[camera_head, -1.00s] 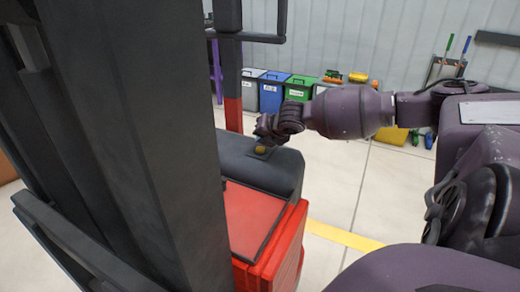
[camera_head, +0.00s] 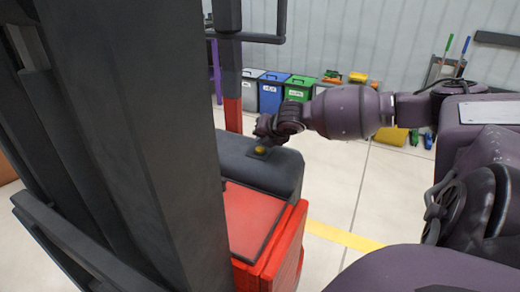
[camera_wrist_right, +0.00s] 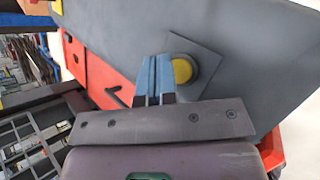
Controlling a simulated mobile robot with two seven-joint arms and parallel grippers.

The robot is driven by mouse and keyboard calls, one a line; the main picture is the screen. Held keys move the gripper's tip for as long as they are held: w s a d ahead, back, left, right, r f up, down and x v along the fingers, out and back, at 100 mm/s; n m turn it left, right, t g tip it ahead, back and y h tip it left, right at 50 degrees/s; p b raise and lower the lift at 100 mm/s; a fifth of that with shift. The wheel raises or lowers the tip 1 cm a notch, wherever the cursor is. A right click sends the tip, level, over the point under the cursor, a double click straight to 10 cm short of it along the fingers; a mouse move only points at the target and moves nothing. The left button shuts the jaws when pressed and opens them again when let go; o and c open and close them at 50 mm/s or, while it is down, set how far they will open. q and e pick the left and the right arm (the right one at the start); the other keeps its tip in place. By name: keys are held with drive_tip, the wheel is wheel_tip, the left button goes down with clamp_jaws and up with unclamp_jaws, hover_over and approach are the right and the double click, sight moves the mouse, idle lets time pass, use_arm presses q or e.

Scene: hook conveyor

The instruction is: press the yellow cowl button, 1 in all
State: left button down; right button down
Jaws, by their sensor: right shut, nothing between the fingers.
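The yellow cowl button (camera_head: 260,150) sits on top of the dark grey cowl (camera_head: 285,170) of a red machine. In the right wrist view the button (camera_wrist_right: 183,71) is a yellow disc in a grey ring on a square plate, just right of the blue fingertips. My right gripper (camera_head: 259,139) is shut and empty, close above the button. In the right wrist view the gripper's fingers (camera_wrist_right: 155,78) lie together, beside the button in the picture. I cannot tell whether they touch it. My left gripper is not in view.
A thick dark mast (camera_head: 140,140) stands at the left and hides much of the machine. Blue (camera_head: 271,92) and green (camera_head: 298,88) bins stand by the back wall. The pale floor (camera_head: 330,190) right of the machine is clear, with a yellow stripe (camera_head: 345,237).

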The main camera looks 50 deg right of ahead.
idle(0.3)
idle(0.5)
drive_tip(key=shift+f, duration=0.15)
drive_tip(key=shift+f, duration=0.3)
drive_tip(key=shift+f, duration=0.1)
idle(0.3)
